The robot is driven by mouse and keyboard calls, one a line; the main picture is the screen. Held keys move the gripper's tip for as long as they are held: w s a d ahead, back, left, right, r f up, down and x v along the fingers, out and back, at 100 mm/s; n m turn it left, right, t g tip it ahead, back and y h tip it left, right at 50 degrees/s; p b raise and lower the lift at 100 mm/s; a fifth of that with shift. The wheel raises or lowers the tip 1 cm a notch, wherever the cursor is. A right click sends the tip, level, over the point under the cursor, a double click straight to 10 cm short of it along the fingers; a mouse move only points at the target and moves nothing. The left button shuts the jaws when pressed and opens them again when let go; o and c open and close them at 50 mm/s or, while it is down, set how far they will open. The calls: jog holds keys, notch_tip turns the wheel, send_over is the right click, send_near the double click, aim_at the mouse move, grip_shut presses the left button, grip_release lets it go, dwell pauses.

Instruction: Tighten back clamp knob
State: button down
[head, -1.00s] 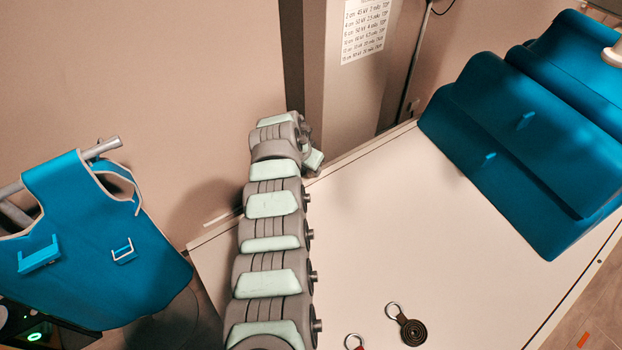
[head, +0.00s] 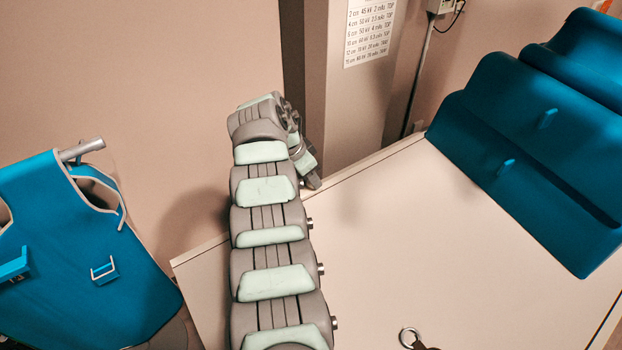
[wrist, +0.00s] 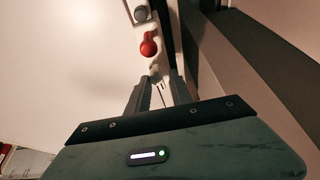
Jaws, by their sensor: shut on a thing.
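In the wrist view my gripper (wrist: 157,88) has its two dark fingers close together. They are shut on a small pale part at their tips, which I take for the back clamp knob; the fingers hide most of it. Just beyond the tips a red ball-shaped knob (wrist: 148,46) sits on a narrow light rail, apart from the fingers. A grey round knob (wrist: 141,14) lies farther along it. In the head view my gripper (head: 314,181) points down at the back edge of the white table (head: 390,230). The knobs are hidden there.
Blue cushioned supports (head: 530,140) stand on the table's right side. A blue apron (head: 70,260) hangs on a rail at the left. A grey column with a printed chart (head: 368,30) rises behind the table. A metal ring (head: 408,337) lies near the front. The table's middle is clear.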

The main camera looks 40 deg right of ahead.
jog(key=shift+f, duration=0.1)
jog(key=c, duration=1.1)
grip_release()
jog(key=shift+c, duration=0.2)
jog(key=p+v, duration=0.2)
jog(key=v, duration=0.9)
